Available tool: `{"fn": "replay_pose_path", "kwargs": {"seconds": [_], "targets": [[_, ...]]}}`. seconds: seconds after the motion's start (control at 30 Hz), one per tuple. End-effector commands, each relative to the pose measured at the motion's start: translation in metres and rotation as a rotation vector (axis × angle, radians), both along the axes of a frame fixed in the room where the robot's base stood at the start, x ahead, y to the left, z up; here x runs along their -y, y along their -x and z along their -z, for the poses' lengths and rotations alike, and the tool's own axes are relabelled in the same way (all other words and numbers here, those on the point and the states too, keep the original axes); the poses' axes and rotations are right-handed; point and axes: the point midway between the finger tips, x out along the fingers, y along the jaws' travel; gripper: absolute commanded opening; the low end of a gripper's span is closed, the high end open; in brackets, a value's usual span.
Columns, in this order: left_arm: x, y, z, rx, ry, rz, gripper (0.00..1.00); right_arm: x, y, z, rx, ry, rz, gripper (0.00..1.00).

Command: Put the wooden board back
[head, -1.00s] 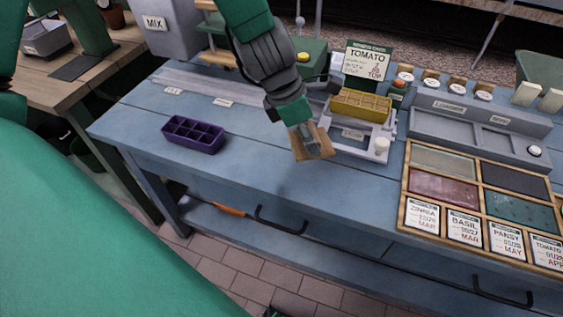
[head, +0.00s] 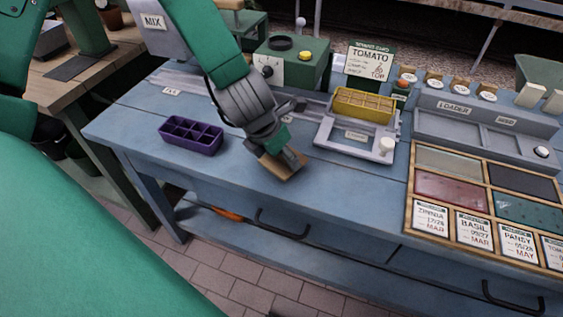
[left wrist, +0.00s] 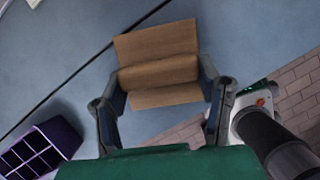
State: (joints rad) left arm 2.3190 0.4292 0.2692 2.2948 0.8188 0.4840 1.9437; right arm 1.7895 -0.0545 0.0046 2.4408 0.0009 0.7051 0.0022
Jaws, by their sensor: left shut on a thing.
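The wooden board (head: 284,168) is a small light-brown block with a raised bar across it. My left gripper (head: 281,157) is shut on the board and holds it over the front part of the blue bench (head: 225,172). In the left wrist view the board (left wrist: 157,44) sits between the two fingers of my left gripper (left wrist: 160,82), its raised bar gripped. I cannot tell whether the board touches the bench top. My right gripper is not in view.
A purple cell tray (head: 190,147) stands left of the board. A green box (head: 300,68) stands behind. The bench between purple tray and stand is mostly clear.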

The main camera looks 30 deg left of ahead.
Motion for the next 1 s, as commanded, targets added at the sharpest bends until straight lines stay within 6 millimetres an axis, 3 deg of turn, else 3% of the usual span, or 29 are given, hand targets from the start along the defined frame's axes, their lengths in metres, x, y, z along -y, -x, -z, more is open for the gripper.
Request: {"fn": "replay_pose_path", "kwargs": {"seconds": [0.1,0.47,0.5,0.53,0.83,1.0], "targets": [[0.001,0.0,0.02,-0.003,0.001,0.002,0.27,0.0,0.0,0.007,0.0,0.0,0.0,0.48],[0.002,0.0,0.023,-0.001,-0.001,0.001,0.27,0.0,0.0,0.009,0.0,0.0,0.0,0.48],[0.001,0.0,0.022,-0.001,0.0,0.001,0.69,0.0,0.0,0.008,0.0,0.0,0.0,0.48],[0.001,0.0,0.022,-0.001,0.0,0.001,0.8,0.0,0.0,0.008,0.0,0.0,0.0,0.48],[0.001,0.0,0.02,-0.001,0.0,0.001,0.8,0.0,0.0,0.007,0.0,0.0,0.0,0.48],[0.0,0.005,0.001,0.002,0.001,0.001,0.8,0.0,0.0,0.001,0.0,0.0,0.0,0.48]]}}
